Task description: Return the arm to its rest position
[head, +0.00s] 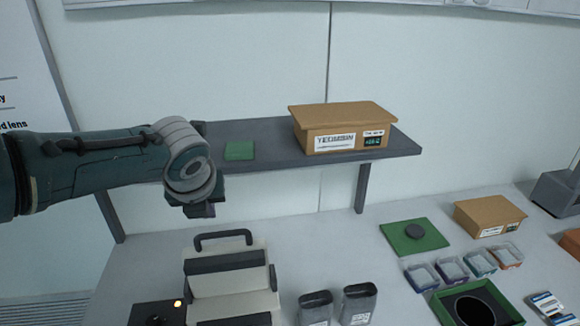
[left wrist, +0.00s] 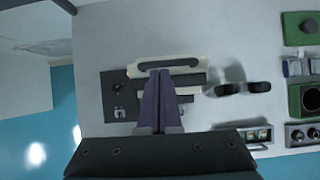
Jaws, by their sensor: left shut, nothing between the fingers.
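My left arm (head: 95,172) reaches in from the left in the head view, raised in front of the shelf's left end. In that view the fingertips overlap the cream device (left wrist: 187,65); the head view shows the gripper well above the table. My right gripper is in neither view.

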